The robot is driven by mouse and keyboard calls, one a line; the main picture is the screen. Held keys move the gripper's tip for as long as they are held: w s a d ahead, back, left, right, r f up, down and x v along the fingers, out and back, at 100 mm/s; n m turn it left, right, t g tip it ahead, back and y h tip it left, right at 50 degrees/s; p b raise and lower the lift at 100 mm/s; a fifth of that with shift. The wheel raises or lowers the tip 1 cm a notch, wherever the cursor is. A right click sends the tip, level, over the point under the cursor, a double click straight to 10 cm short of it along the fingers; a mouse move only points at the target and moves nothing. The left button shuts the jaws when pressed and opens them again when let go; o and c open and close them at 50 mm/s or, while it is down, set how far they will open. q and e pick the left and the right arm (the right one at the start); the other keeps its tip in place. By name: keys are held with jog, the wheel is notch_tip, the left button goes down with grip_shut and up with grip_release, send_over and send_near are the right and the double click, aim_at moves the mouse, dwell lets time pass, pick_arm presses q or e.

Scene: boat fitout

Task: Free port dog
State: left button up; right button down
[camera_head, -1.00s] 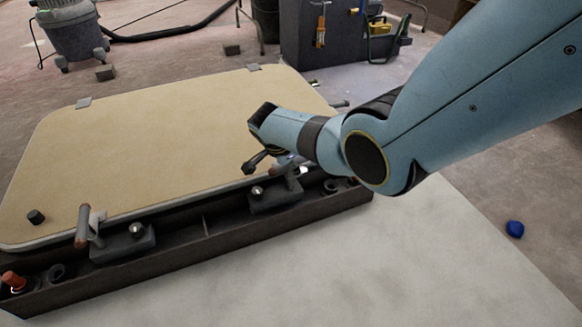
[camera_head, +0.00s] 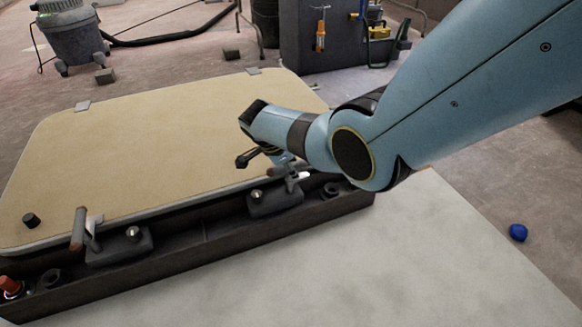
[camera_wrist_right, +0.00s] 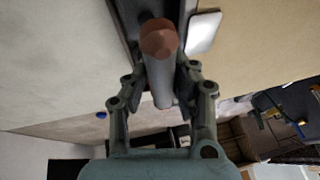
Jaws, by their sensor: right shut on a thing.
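A large tan hatch panel (camera_head: 165,145) lies in a dark frame (camera_head: 205,238). Two dogs with brown-tipped handles sit along its near edge. The left dog (camera_head: 78,230) stands with its handle up, and nothing touches it. The right dog (camera_head: 291,184) is beneath my right gripper (camera_head: 283,164), which partly hides it. In the right wrist view, my right gripper (camera_wrist_right: 162,84) is shut on a grey handle with a brown end (camera_wrist_right: 158,42), which lies between the two fingers. Which dog is the port one is not marked. My left gripper is out of view.
A small black knob (camera_head: 32,220) stands on the panel's left corner. A blue lump (camera_head: 518,232) lies on the floor at right. A pale surface (camera_head: 330,275) in front is clear.

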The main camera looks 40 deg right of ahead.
jog(key=c, duration=1.1)
grip_release()
jog(key=shift+w+a+r, duration=0.15)
jog(key=shift+w+a, duration=0.25)
jog(key=shift+w, duration=0.05)
jog(key=shift+c, duration=0.2)
jog(key=shift+s+d, duration=0.1)
jog(key=shift+s, duration=0.1)
jog(key=v, duration=1.1)
jog(key=shift+s+r, duration=0.15)
jog(key=shift+r, duration=0.25)
